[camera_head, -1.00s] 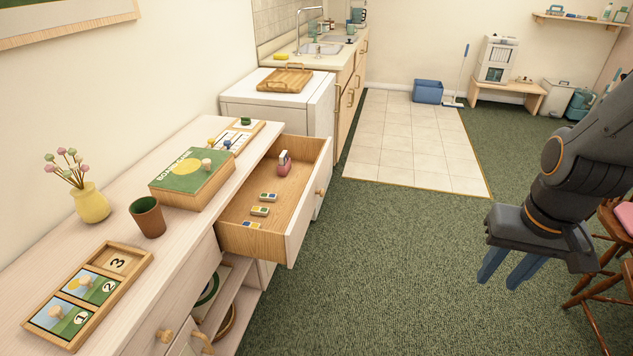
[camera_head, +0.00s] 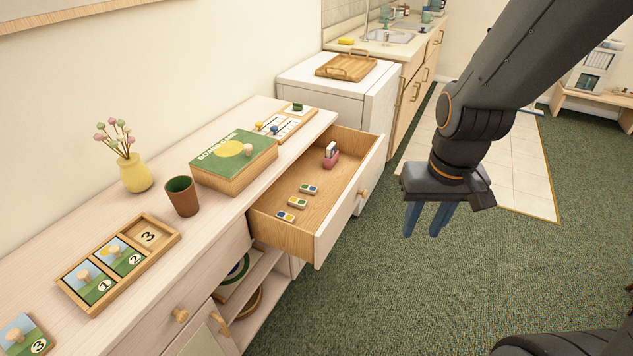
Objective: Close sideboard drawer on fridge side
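The sideboard (camera_head: 225,228) runs along the left wall. Its far drawer (camera_head: 330,238), the one nearest the white fridge (camera_head: 370,105), is pulled well out. The drawer has a round wooden knob (camera_head: 363,192) on its front. Inside lie several small coloured blocks (camera_head: 298,202) and a small pink holder (camera_head: 331,156). My gripper (camera_head: 425,222) points downward over the green carpet, to the right of the drawer front and apart from it. Its two blue fingers have a narrow gap between them and hold nothing visible.
On the sideboard top are a game box (camera_head: 233,160), a brown cup (camera_head: 182,196), a yellow vase (camera_head: 135,174) and a numbered puzzle tray (camera_head: 120,260). A wooden tray (camera_head: 346,67) sits on the fridge. Carpet (camera_head: 410,295) is clear in front of the drawer.

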